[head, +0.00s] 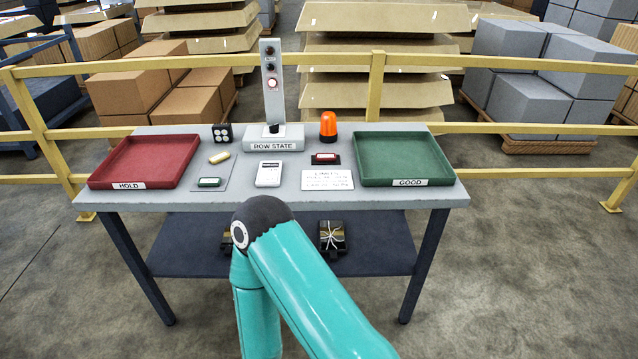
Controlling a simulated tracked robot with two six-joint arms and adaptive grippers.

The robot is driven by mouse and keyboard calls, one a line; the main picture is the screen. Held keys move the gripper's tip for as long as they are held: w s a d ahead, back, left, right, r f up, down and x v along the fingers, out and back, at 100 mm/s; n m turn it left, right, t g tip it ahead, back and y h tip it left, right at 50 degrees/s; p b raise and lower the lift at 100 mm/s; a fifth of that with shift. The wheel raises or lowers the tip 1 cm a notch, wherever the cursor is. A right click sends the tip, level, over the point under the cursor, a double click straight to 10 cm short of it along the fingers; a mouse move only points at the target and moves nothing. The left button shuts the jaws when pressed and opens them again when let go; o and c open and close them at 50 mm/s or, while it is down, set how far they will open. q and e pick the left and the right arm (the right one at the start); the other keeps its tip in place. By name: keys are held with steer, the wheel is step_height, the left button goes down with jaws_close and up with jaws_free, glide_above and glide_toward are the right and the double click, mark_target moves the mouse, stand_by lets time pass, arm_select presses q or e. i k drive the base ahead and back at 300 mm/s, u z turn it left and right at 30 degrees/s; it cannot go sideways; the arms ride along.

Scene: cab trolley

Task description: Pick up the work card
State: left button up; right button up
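A flat white card with lines of printed text (328,180), which looks like the work card, lies on the grey table top (240,200) near its front edge, just left of the green tray. Its text is too small to read in full. Nothing covers it. Neither of my grippers shows in the head view. A teal arm of mine bends in front of the table, its dark joint near the front edge, left of the card.
A red HOLD tray (145,162) stands left, a green GOOD tray (403,158) right. Between them are a ROW STATE post (271,90), an orange beacon (328,124), a white handheld device (269,174) and small labelled items. A yellow railing (480,63) runs behind.

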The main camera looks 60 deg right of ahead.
mark_target(269, 173)
steer(key=z, duration=0.05)
steer(key=k, duration=0.5)
steer(key=z, duration=0.75)
steer(key=i, duration=0.75)
steer(key=z, duration=0.1)
